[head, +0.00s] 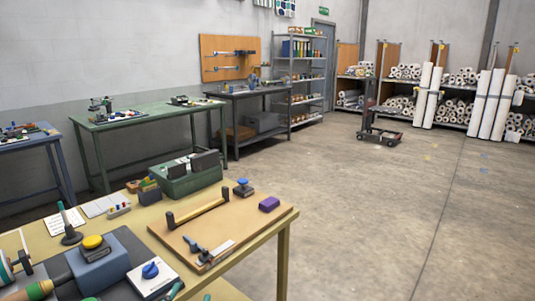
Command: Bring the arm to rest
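Neither of my grippers shows in the head view, and no arm of mine can be made out. Right in front, at the lower left, stands a yellow workbench (268,228). A green box (188,182) with dark pieces stands behind the board. A grey box with a yellow button (97,262) and a white plate with a blue knob (151,276) are at the near left.
Green (150,118) and dark (262,91) workbenches line the left wall. Metal shelving (302,76) stands beyond, with racks of white rolls (405,72) at the back. A dark trolley (379,134) stands before the racks. The concrete floor (390,210) at the right is clear.

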